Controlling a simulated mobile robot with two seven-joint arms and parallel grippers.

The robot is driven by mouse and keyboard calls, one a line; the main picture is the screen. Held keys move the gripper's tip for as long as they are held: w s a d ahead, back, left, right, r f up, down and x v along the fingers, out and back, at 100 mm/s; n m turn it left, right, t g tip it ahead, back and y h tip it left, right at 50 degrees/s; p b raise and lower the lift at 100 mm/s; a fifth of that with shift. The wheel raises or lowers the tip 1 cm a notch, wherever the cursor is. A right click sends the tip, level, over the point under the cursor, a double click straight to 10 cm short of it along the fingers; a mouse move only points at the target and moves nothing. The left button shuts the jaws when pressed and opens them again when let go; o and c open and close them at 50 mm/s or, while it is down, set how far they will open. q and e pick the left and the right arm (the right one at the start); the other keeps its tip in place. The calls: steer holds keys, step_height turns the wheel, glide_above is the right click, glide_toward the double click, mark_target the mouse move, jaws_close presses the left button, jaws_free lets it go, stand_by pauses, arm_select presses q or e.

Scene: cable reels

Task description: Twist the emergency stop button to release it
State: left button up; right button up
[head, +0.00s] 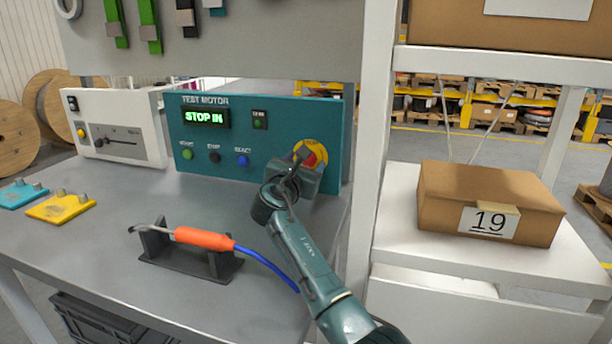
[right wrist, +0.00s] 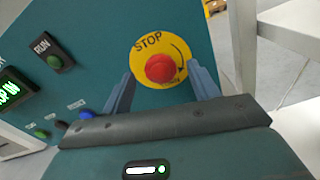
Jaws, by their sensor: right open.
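The emergency stop button (head: 310,157) is a red knob on a yellow disc at the right end of the teal test motor panel (head: 262,172). In the right wrist view the red button (right wrist: 160,68) sits on its yellow STOP disc (right wrist: 151,46), which bears a curved arrow. My right gripper (head: 300,160) is in front of it and hides part of it in the head view. In the right wrist view the open fingers of my right gripper (right wrist: 162,88) lie to either side of the button, apart from it. My left gripper is not in view.
The panel's display (head: 205,117) reads STOP IN. An orange-handled tool (head: 204,238) with a blue cable rests in a black holder near my right arm. A white post (head: 375,150) and a cardboard box (head: 490,203) marked 19 stand to the right.

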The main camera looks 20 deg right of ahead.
steer(key=shift+b+x, duration=0.35)
steer(key=shift+x, duration=0.55)
steer(key=shift+c, duration=0.6)
steer(key=c, duration=0.9)
